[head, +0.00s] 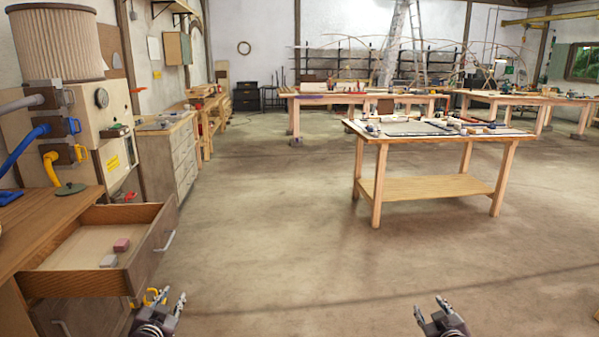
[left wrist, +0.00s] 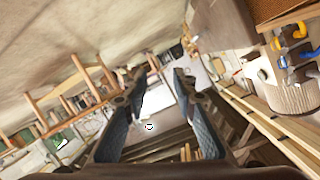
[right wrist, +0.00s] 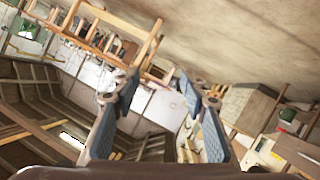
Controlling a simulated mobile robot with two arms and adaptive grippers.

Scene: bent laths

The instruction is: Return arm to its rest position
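My left gripper (head: 172,306) is at the bottom of the head view, just right of an open drawer (head: 95,236). Its fingers stand apart with nothing between them in the left wrist view (left wrist: 158,98). My right gripper (head: 431,311) is at the bottom right of the head view, over bare floor. Its fingers are also apart and empty in the right wrist view (right wrist: 160,97). Most of both arms is out of the head view.
The drawer holds a reddish block (head: 121,245) and a grey block (head: 108,261). A worktable (head: 430,188) with tools stands ahead to the right; more benches stand behind. A machine with hoses (head: 82,120) is at left. The middle floor (head: 270,220) is clear.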

